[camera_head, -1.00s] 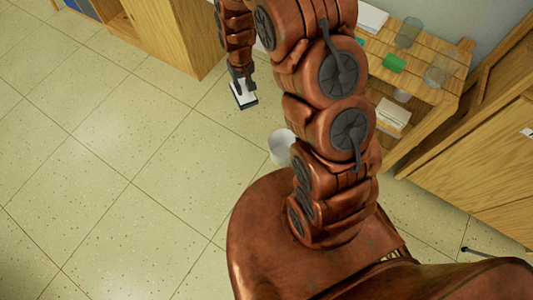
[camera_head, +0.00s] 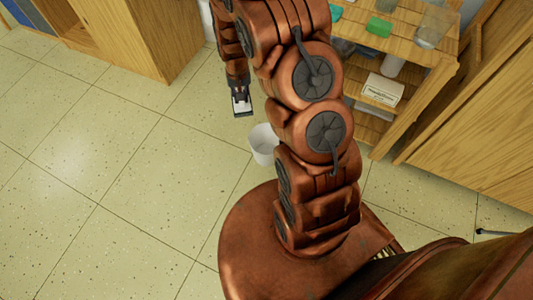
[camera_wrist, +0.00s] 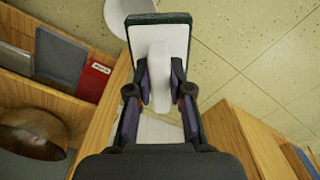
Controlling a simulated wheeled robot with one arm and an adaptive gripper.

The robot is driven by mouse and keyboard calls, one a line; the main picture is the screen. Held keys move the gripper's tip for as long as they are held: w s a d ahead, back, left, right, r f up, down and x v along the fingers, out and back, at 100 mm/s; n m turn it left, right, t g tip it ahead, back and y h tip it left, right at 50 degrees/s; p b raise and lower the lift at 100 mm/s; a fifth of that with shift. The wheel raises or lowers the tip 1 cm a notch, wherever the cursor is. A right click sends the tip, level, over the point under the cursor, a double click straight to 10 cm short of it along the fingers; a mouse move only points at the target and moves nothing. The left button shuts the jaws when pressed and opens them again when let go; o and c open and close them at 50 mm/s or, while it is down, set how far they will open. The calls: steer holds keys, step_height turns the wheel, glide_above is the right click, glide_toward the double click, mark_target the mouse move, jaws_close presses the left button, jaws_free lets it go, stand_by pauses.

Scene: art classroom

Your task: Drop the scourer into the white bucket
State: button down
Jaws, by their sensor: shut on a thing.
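The scourer (camera_wrist: 177,42) is a flat white block with a white grip and a dark pad along its edge. My gripper (camera_wrist: 160,84) is shut on its white grip. In the head view, my gripper (camera_head: 239,88) hangs down with the scourer (camera_head: 242,104) at its lower end, above the floor. The white bucket (camera_head: 262,146) stands on the floor beside my base, below and right of the scourer in the picture. Its rim and side are partly behind my arm.
A wooden shelf (camera_head: 425,72) right of my arm holds a green block (camera_head: 379,27), glass jars and a white box (camera_head: 383,90). The wrist view shows a red book (camera_wrist: 93,80) and a brown bowl (camera_wrist: 30,133). A wooden cabinet (camera_head: 140,35) stands upper left. The left floor is clear.

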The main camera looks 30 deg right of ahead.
steer(key=s+d+f+m+b, duration=0.1)
steer(key=d+f+b, duration=0.2)
steer(key=f+b, duration=0.4)
steer(key=s+d+f+m+b, duration=0.1)
steer(key=d+f+b, duration=0.3)
steer(key=f+b, duration=0.4)
steer(key=d+f+m+b, duration=0.3)
steer(key=f+b, duration=0.4)
steer(key=f, duration=0.5)
steer(key=shift+s+d+f+b, duration=0.15)
steer(key=shift+s+d+b, duration=0.1)
steer(key=shift+s+b, duration=0.15)
steer(key=c, duration=1)
jaws_free()
step_height(320, 180, up, 12)
